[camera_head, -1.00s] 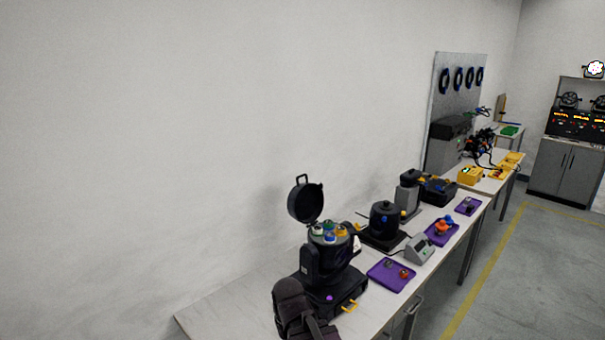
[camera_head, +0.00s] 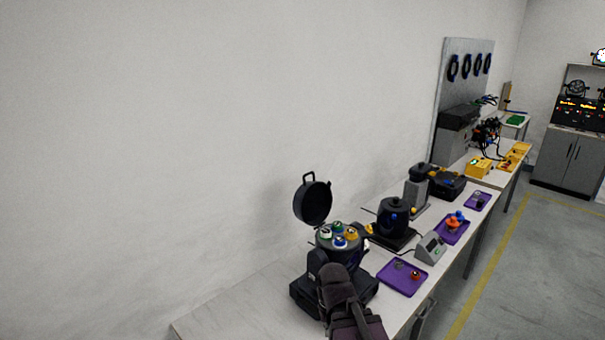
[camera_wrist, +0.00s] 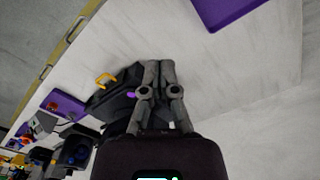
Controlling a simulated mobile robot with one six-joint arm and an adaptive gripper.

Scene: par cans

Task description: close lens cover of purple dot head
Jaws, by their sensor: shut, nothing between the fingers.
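The purple dot head is a black moving-head lamp (camera_head: 302,290) on the near bench in the head view. Its round black lens cover (camera_head: 312,204) stands open, tilted up at the back with a loop handle on top. Several coloured round parts show in the open top of the lamp (camera_head: 339,235). In the wrist view, the purple dot (camera_wrist: 131,95) shows on the dark base, left of my gripper (camera_wrist: 158,66). My gripper is shut and empty. In the head view my dark wrist covers the front of the lamp and hides the dot. The cover is not seen in the wrist view.
A purple tray (camera_head: 402,290) with small parts lies right of the lamp. A grey box (camera_head: 430,248) and a second black device (camera_head: 394,216) stand behind it. The bench's left end (camera_head: 235,310) is bare. A yellow handle (camera_wrist: 105,80) sticks out near the lamp base.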

